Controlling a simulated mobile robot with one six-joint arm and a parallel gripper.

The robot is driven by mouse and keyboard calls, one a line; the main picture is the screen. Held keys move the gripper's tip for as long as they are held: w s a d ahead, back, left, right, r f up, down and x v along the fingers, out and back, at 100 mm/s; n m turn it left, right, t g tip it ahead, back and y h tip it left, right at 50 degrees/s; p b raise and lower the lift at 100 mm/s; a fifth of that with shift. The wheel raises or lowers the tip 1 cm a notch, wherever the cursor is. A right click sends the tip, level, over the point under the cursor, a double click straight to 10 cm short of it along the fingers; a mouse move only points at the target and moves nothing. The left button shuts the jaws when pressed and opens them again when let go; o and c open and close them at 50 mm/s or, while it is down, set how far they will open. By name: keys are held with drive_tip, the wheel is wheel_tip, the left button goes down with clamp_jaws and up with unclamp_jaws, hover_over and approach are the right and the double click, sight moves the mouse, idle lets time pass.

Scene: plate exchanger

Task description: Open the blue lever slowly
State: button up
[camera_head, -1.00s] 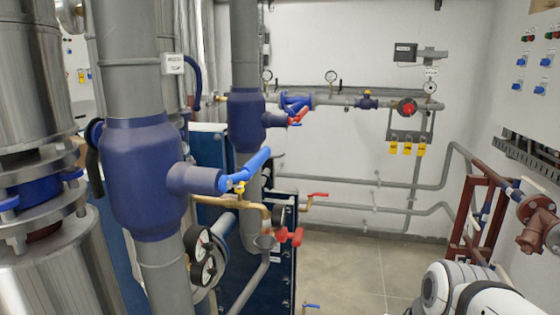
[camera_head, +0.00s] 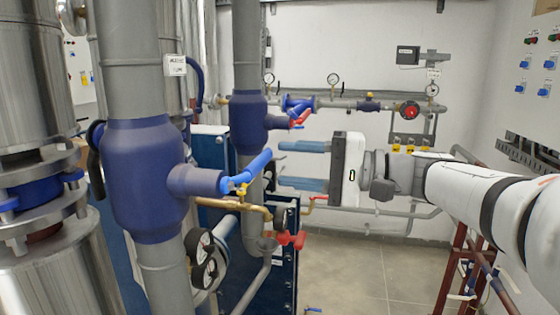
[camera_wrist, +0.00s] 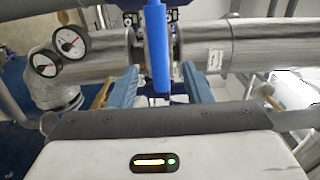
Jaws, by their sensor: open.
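The blue lever (camera_head: 248,169) is on the large blue valve (camera_head: 146,180) at the left of the head view. It slants up and to the right from the valve's stub. My gripper (camera_head: 280,166) points left at it, with its two blue fingers apart and their tips a little right of the lever. In the wrist view the lever (camera_wrist: 158,48) hangs upright in the middle, between the two open fingers (camera_wrist: 160,88). I cannot tell whether either finger touches it.
Red handles (camera_head: 290,239) and two gauges (camera_head: 201,262) sit lower down. A second blue valve with a red lever (camera_head: 300,118) stands behind.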

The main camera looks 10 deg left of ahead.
sight(265, 163)
drive_tip(key=a+p, duration=0.1)
drive_tip(key=a, duration=0.5)
drive_tip(key=shift+w, duration=0.2)
clamp_jaws()
idle(0.4)
